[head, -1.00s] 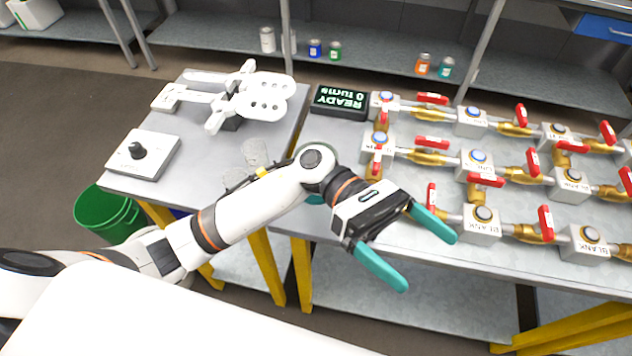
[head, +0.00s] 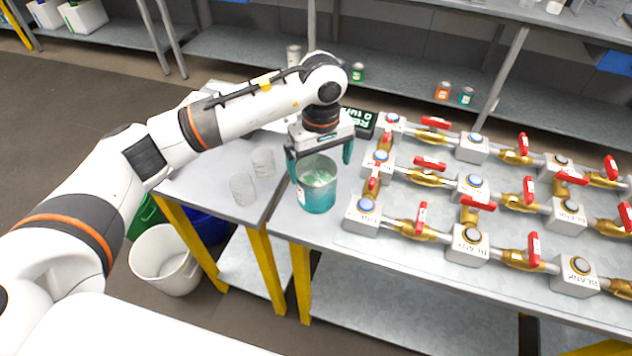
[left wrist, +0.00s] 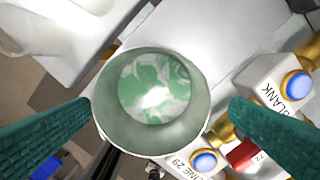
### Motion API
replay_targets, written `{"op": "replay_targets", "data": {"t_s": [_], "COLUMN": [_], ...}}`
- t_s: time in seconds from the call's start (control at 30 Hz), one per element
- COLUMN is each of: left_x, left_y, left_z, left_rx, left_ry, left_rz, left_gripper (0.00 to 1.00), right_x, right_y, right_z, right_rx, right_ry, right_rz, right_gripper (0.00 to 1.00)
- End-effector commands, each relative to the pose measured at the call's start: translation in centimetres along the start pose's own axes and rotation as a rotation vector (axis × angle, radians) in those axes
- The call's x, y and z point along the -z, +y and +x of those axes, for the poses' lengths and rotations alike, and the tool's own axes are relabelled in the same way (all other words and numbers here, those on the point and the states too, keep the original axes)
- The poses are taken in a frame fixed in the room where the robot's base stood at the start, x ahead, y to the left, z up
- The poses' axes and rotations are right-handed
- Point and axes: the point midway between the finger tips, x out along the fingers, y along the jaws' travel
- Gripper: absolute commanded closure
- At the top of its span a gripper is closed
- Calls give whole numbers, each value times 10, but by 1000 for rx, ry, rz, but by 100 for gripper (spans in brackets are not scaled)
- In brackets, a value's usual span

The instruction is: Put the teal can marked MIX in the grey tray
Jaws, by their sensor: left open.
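A teal can (head: 318,196), open at the top, stands upright on the table left of the valve rows. A pale label shows on its left side, but I cannot read it. My left gripper (head: 320,166) is open above the can, pointing down, its teal fingers at either side of the rim. In the left wrist view the can (left wrist: 152,140) sits between the fingers (left wrist: 160,108), with swirled green and white contents inside. A gap shows on the right finger's side; contact on the left is unclear. I cannot make out a grey tray. My right gripper is not in view.
Valves with red handles and labelled blocks (head: 467,240) fill the table to the right. A dark display (head: 360,122) stands behind the can. Two clear beakers (head: 243,189) stand on the left table. A white bucket (head: 165,260) is on the floor. Small cans (head: 466,96) stand on the back shelf.

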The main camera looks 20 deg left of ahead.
Motion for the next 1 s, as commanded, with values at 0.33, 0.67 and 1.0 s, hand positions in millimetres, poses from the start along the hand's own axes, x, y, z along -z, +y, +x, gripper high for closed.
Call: {"op": "replay_targets", "data": {"t_s": [0.33, 0.67, 1.0], "left_x": [-2, -4, -4], "left_y": [5, 7, 6], "left_z": [31, 68, 69], "left_rx": [-3, 2, 2], "left_ry": [5, 2, 2], "left_rz": [-2, 0, 0], "left_gripper": [0, 0, 25], "right_x": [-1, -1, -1], "right_y": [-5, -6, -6], "right_z": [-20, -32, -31], "right_rx": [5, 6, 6], "right_ry": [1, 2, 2], "right_rz": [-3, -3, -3], "right_gripper": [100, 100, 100]}}
